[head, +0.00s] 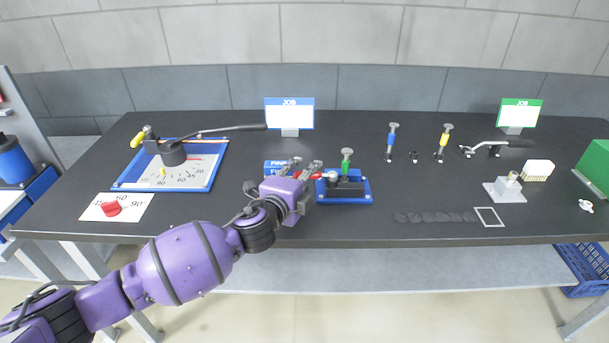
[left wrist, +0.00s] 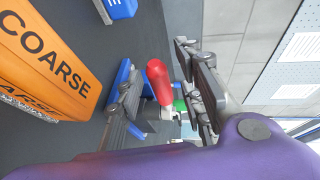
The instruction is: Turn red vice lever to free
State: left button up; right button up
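The red vice lever (head: 317,176) shows beside my left gripper's fingers in the head view, at the left side of the small blue-based vice (head: 345,193). In the left wrist view the red lever handle (left wrist: 159,82) lies between the two fingers, with gaps on both sides. My left gripper (head: 306,163) is open, and its fingers also show in the left wrist view (left wrist: 162,88). A green-handled tool (head: 346,163) stands upright at the vice. Part of the lever is hidden by the gripper in the head view. My right gripper is not in view.
A blue box marked FINE (head: 275,167) stands just behind my left gripper. An orange box marked COARSE (left wrist: 50,55) is close in the left wrist view. A torque wrench (head: 215,132) spans the blue-framed angle board (head: 130,184) at left.

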pick_arm(q)
jog(key=shift+w, duration=0.1)
grip_shut()
dwell(0.5)
